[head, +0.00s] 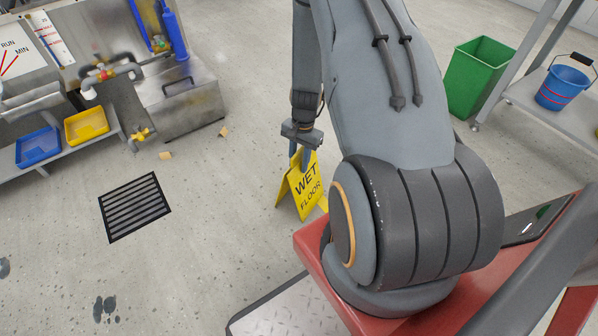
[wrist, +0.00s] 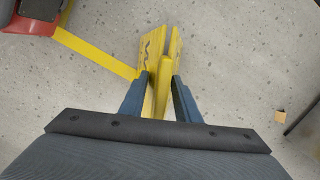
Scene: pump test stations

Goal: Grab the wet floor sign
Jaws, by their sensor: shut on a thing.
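The wet floor sign (head: 302,188) is a yellow folding board with black lettering, in the middle of the head view. It stands on or just above the floor; I cannot tell which. My gripper (head: 302,157) points down at its top edge. In the wrist view the sign (wrist: 156,62) shows from above as two yellow panels slightly apart. The blue fingers of my gripper (wrist: 161,98) are on either side of the panels and shut on them. My arm hides part of the floor behind the sign.
A floor drain (head: 134,207) lies to the left. A green bin (head: 478,76) and a blue bucket (head: 565,86) on a cart shelf are at the right. A steel station with a blue tray (head: 38,147) and a yellow tray (head: 86,124) stands at the left. Open floor lies between.

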